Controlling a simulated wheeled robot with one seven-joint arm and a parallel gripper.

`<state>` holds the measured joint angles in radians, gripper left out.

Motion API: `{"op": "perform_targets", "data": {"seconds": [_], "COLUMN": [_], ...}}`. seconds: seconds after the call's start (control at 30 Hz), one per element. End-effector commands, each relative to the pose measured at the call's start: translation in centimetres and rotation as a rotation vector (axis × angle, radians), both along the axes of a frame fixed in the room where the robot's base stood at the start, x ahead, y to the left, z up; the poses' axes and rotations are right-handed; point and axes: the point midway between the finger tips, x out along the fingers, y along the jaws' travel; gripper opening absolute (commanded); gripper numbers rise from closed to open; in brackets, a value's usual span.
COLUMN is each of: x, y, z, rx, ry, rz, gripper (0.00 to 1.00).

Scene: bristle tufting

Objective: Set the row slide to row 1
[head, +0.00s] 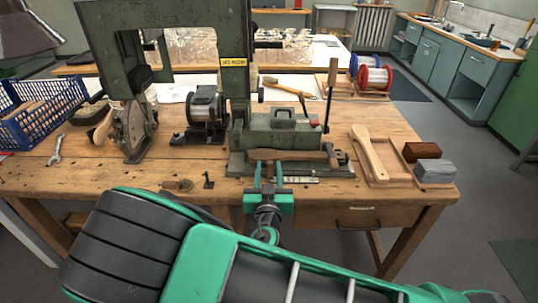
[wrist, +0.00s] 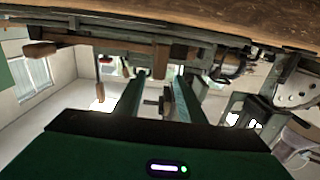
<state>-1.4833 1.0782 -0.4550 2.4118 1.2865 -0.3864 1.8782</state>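The green tufting machine (head: 238,100) stands on the workbench. Its low carriage (head: 285,130) holds a long wooden piece (head: 295,156) along the front. A pale scale strip (head: 302,180) lies at the front edge of the base; its row marks are too small to read, so I cannot tell the slide's row. My gripper (head: 268,172) is at the bench's front edge, in front of the carriage, with its two green fingers apart and pointing at the machine. In the wrist view, the fingers (wrist: 158,95) are apart, with a small dark part (wrist: 167,98) visible between them; contact is unclear.
A wooden paddle (head: 368,152), a wooden tray (head: 382,178), a brown block (head: 421,151) and a grey block (head: 435,172) lie to the right.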

Motion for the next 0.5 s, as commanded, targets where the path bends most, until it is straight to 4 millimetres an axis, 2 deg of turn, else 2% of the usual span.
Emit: {"op": "perform_targets", "data": {"seconds": [0.2, 0.4, 0.5], "x": [4.1, 6.6, 7.2], "y": [-0.5, -0.7, -0.7], "z": [0.1, 0.1, 0.0], "rx": [0.001, 0.001, 0.000], "ry": [-0.002, -0.001, 0.000], "rz": [-0.007, -0.008, -0.007], "gripper": [0.36, 0.36, 0.36]}}
